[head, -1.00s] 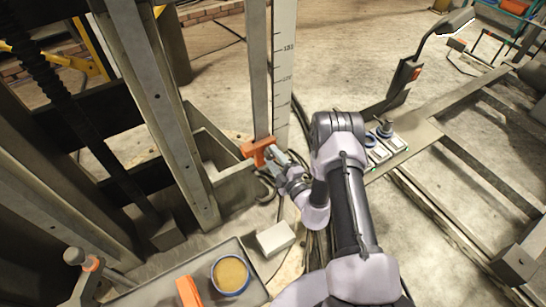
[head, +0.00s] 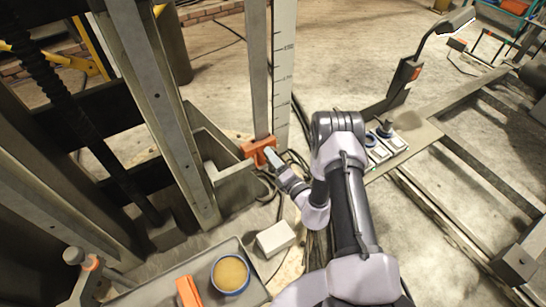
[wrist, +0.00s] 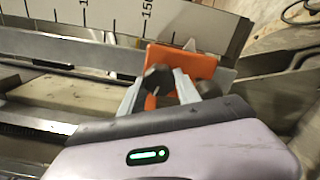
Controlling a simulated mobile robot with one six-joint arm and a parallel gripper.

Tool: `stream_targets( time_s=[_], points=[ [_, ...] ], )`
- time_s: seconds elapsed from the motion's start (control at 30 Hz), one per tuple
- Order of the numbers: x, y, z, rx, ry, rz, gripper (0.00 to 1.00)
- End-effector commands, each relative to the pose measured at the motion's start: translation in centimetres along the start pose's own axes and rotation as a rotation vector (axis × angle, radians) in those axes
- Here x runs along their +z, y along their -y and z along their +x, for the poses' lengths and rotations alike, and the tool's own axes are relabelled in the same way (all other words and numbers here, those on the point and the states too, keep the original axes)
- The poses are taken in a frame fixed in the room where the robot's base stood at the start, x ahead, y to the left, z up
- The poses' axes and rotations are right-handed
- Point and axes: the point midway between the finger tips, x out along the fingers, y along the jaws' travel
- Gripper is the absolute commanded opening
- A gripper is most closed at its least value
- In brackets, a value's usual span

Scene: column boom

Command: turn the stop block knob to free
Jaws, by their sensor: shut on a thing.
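The orange stop block (head: 257,149) sits at the foot of the upright scale post in the head view. It also shows in the wrist view (wrist: 194,66), behind my fingertips. A dark faceted knob (wrist: 157,78) is in front of the block, between my two grey fingers. My gripper (head: 271,156) reaches the block from the right. In the wrist view my gripper (wrist: 160,88) is shut on the knob. I cannot read any mark for the knob's setting. In the head view the gripper hides the knob.
A white scale post (head: 283,70) rises behind the block, and a steel column (head: 165,110) stands to the left. A tray (head: 200,265) with a round tin (head: 230,275) is at the front. A white box (head: 275,238) lies on the floor near cables.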

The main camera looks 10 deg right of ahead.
Motion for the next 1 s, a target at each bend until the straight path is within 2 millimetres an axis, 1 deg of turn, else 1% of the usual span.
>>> stream_targets(
  time_s=[0.3,0.77,0.8,0.9,1.0],
  points=[
    [-0.02,0.07,-0.05,-0.002,0.000,-0.083,0.00],
    [-0.02,0.07,-0.05,-0.002,0.000,-0.094,0.00],
    [-0.02,0.07,-0.05,-0.002,0.000,-0.094,0.43],
    [-0.01,0.06,-0.04,-0.001,0.000,-0.094,0.61],
    [-0.01,0.04,-0.03,-0.001,0.000,-0.094,0.61]
  ],
)
